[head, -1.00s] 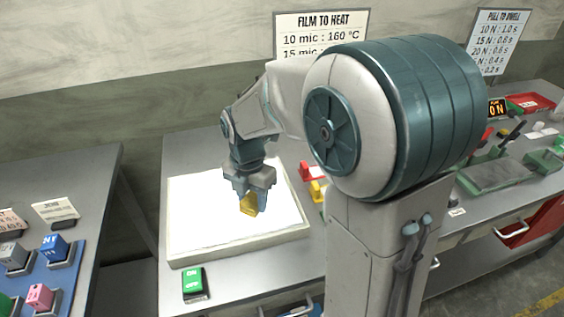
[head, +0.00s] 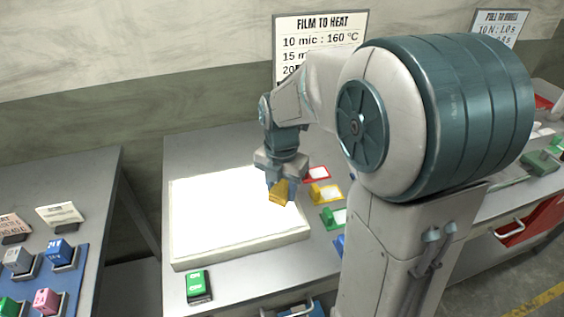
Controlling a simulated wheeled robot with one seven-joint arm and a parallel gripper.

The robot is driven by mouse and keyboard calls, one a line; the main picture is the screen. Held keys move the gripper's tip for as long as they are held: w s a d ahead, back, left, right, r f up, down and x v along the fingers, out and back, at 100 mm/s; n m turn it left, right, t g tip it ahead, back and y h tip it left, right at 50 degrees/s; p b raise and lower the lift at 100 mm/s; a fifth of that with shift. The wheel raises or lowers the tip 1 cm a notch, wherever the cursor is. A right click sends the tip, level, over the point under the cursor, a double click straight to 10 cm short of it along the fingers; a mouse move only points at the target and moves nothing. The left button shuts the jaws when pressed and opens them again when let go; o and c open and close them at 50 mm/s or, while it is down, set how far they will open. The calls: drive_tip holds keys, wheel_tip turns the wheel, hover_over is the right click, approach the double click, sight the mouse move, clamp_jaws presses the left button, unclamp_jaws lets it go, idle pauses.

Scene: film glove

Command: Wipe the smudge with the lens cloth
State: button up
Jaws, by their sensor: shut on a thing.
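My gripper (head: 279,186) is over the right part of a bright white light panel (head: 200,256). It is shut on a yellow cloth (head: 279,193), which I take to be the lens cloth. The cloth is low over the panel, near its right edge; I cannot tell whether it touches the surface. No smudge can be made out on the glowing panel.
A green switch block (head: 198,286) stands in front of the panel. Red, yellow and green tagged holders (head: 328,217) line the bench right of it. A blue board with small cubes (head: 62,255) is on the left bench. A wall sign (head: 318,42) hangs behind.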

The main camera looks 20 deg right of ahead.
drive_tip(key=shift+w+r+p, duration=0.1)
drive_tip(key=shift+r+p, duration=1.75)
drive_tip(key=shift+r, duration=0.8)
drive_tip(key=shift+f, duration=0.15)
